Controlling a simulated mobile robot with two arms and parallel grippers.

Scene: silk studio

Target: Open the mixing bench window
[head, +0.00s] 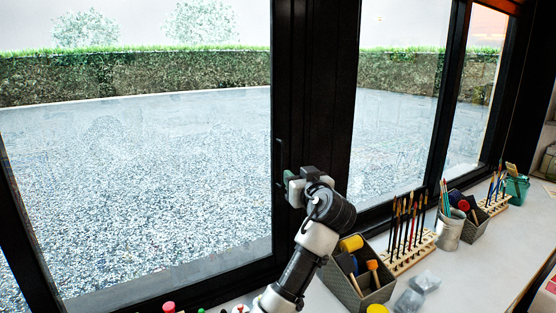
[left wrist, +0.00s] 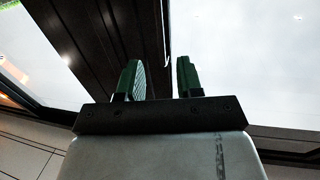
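The window in front of me has a large left pane (head: 150,190) in a black frame (head: 312,90). Through the glass I see gravel and a hedge. A slim dark handle (head: 278,153) seems to sit on the frame's edge beside this pane. My left gripper (head: 286,178) is at the frame, just below and right of the handle. In the left wrist view, its two green fingers (left wrist: 158,78) stand apart with nothing visible between them. The dark frame (left wrist: 115,40) rises beyond them, its edge near the gap. Contact cannot be told. My right gripper is not in view.
A white counter (head: 450,275) runs below the window. On it stand a grey basket (head: 345,290), a brush rack (head: 410,250), a pale cup with brushes (head: 449,230) and a green pot (head: 516,187). My left arm reaches up just left of the basket.

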